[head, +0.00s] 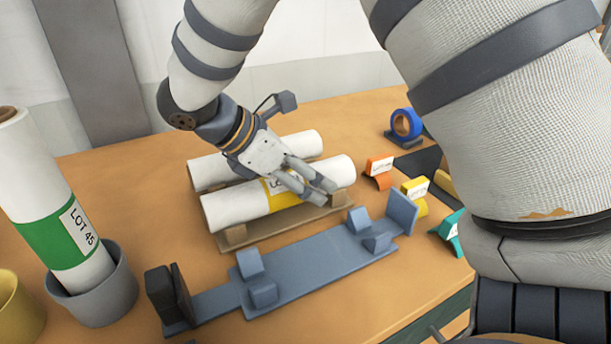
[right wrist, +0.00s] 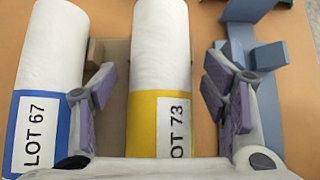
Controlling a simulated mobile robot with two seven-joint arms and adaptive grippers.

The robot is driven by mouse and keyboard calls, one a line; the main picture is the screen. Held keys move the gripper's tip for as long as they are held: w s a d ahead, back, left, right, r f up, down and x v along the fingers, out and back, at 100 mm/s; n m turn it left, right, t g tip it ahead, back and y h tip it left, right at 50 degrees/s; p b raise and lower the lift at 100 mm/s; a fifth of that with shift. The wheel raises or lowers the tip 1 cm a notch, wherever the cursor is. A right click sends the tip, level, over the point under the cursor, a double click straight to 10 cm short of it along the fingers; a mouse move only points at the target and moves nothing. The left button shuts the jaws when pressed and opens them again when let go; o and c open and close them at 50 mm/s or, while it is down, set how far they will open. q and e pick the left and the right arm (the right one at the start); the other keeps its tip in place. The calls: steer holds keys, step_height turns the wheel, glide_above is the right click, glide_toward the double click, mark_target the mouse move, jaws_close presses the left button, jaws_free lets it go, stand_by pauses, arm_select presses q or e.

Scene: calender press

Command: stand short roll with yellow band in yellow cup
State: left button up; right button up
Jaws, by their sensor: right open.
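The short white roll with the yellow band (head: 235,207) lies on its side on a low wooden cradle (head: 262,233). In the right wrist view this roll (right wrist: 160,60) has a label reading LOT 73. My right gripper (head: 318,190) is over it near the yellow band, open. In the right wrist view its fingers (right wrist: 160,95) are apart, one on each side of the roll; whether they touch it I cannot tell. The yellow cup (head: 17,312) stands at the lower left edge of the head view, partly cut off. My left gripper is not in view.
A second roll (head: 205,172), blue-banded LOT 67 in the wrist view, lies parallel behind. A green-banded roll (head: 35,190) stands in a grey cup (head: 105,300) beside the yellow cup. A blue-grey fixture (head: 320,262) lies in front. Blue tape (head: 406,124) sits behind.

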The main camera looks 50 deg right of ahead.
mark_target(257, 184)
steer(key=v, duration=1.2)
steer(key=shift+r, duration=0.2)
steer(key=shift+f, duration=0.1)
